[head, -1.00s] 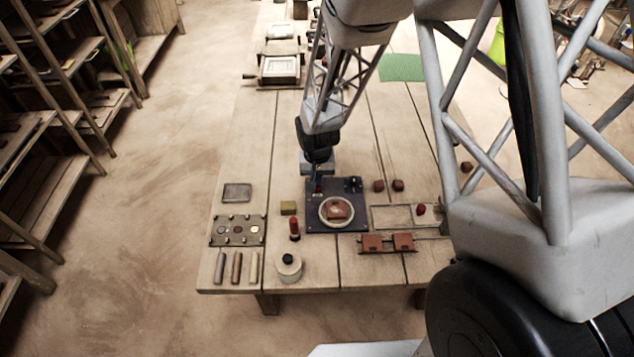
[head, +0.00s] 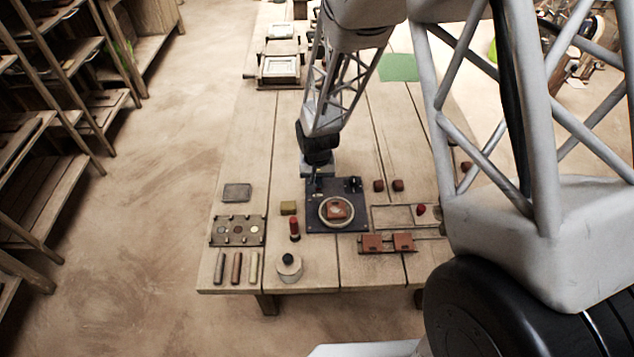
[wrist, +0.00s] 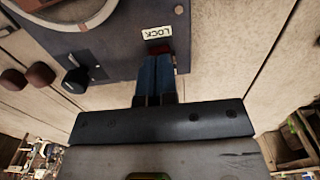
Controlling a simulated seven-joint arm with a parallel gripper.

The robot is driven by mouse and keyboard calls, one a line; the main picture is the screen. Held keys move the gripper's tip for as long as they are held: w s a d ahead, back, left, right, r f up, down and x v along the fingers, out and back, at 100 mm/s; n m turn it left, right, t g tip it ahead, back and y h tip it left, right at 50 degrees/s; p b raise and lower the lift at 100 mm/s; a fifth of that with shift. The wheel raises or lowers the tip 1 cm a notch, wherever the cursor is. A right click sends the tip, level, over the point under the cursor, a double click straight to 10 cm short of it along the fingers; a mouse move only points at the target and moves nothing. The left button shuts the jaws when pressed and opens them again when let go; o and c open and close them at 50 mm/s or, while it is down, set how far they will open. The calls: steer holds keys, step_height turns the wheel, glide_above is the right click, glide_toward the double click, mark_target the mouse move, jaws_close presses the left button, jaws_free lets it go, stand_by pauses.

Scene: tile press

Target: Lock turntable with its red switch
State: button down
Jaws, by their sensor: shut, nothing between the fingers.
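The turntable (head: 324,221) is a pale ring on a dark square base plate (head: 314,223), with a red-brown tile (head: 337,210) on it. In the wrist view the red switch (wrist: 158,47) sits beside a white LOCK label (wrist: 157,32) near the base plate's edge. My gripper (wrist: 158,58) is shut and empty, its blue fingertips at the red switch and partly covering it. I cannot tell whether they touch it. In the head view my gripper (head: 316,178) is over the far left corner of the base plate, and the switch is hard to make out.
A black knob (wrist: 76,75) stands on the base plate. Red-brown lumps (head: 384,186) lie right of it.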

steer(key=shift+f, duration=0.6)
stand_by(0.6)
steer(key=shift+r, duration=3.5)
steer(key=shift+s+d+r, duration=0.15)
steer(key=shift+d+r, duration=0.05)
steer(key=shift+r, duration=0.25)
steer(key=s+d+r, duration=0.4)
steer(key=d+r, duration=0.1)
steer(key=r, duration=0.5)
steer(key=s+d+r+t, duration=0.1)
steer(key=s+d+r, duration=0.4)
steer(key=s+r, duration=0.4)
steer(key=s+d+r+t, duration=0.1)
steer(key=s+d+r, duration=0.5)
steer(key=s, duration=0.9)
step_height(320, 180, up, 4)
steer(key=shift+f+t, duration=0.2)
steer(key=shift+t, duration=0.1)
